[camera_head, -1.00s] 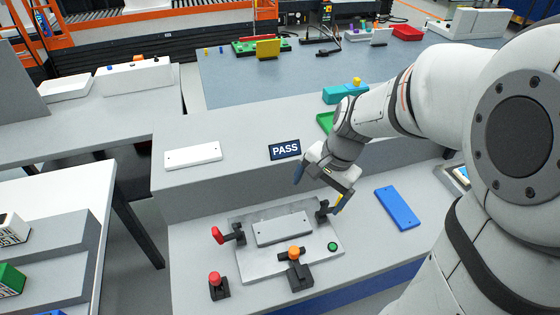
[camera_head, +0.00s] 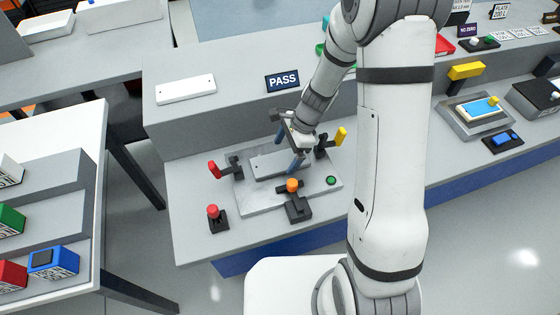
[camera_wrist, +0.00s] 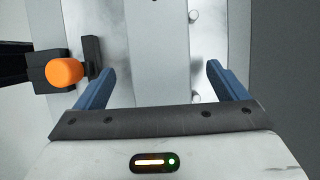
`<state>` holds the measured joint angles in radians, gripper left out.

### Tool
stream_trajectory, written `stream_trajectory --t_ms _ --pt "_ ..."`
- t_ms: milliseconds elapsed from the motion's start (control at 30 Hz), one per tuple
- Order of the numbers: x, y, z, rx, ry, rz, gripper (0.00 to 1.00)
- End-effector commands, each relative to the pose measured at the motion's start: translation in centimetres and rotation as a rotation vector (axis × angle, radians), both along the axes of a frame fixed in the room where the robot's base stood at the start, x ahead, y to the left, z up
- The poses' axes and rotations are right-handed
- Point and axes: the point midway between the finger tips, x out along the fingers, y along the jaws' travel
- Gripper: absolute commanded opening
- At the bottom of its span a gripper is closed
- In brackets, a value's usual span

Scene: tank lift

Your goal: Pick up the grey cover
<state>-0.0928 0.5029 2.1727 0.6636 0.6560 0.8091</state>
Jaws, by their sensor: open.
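The grey cover (camera_head: 266,168) is a flat rectangular plate lying on a light metal fixture plate (camera_head: 245,203) on the bench. My gripper (camera_head: 288,148) is above the cover, pointing down, with its blue fingers apart and nothing held. In the wrist view the cover (camera_wrist: 157,60) runs between the two open fingers of my gripper (camera_wrist: 161,72), with a gap on each side. I cannot tell how far the fingertips are above it. My gripper hides the cover's far right part in the head view.
Clamps stand around the fixture: red-handled (camera_head: 214,169) left, orange-handled (camera_head: 292,185) in front, yellow-handled (camera_head: 341,136) right. The orange knob (camera_wrist: 65,72) is close to the left finger. A white plate (camera_head: 186,89) and PASS sign (camera_head: 282,81) are behind.

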Motion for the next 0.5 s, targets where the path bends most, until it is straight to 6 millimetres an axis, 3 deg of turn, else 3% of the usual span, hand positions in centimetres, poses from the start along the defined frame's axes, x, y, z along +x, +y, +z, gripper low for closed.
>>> stream_trajectory --t_ms 167,433,500 --pt "-0.3 0.8 -2.0 -0.001 0.002 0.001 0.93" --pt "-0.3 0.9 -2.2 -0.001 -0.001 0.001 0.93" --pt "-0.3 0.9 -2.2 -0.001 -0.001 0.001 0.87"
